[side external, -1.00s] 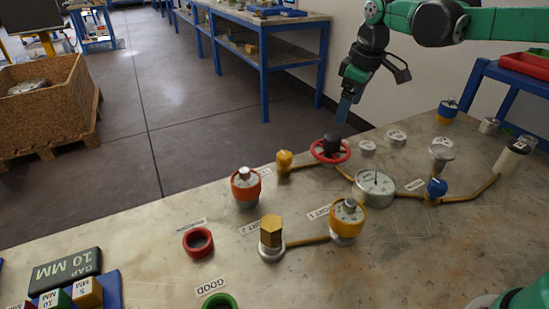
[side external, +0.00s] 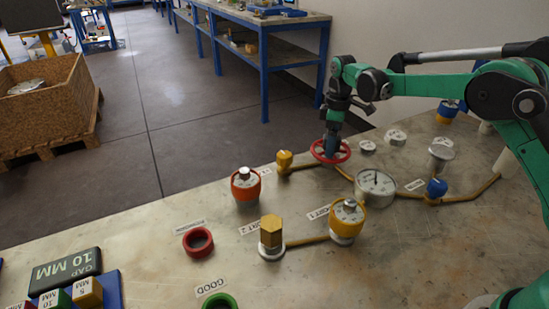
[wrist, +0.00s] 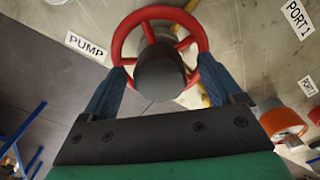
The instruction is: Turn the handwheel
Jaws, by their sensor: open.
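The red handwheel (side external: 344,156) lies flat on the far side of the workbench, on the brass pipe run. In the wrist view its red spoked rim (wrist: 160,12) surrounds a dark round hub (wrist: 160,72). My gripper (side external: 332,147) points down over the wheel, its tips at rim height. In the wrist view the two blue fingers of my gripper (wrist: 160,88) stand wide apart, one on each side of the hub and near the rim. Whether they touch the rim cannot be told. The hub is hidden behind my gripper in the side view.
A pressure gauge (side external: 375,187) stands right of the wheel, and a small brass fitting (side external: 284,159) left of it. An orange-ringed vessel (side external: 245,185), a yellow-ringed vessel (side external: 347,220) and a brass hex piece (side external: 271,232) stand nearer.

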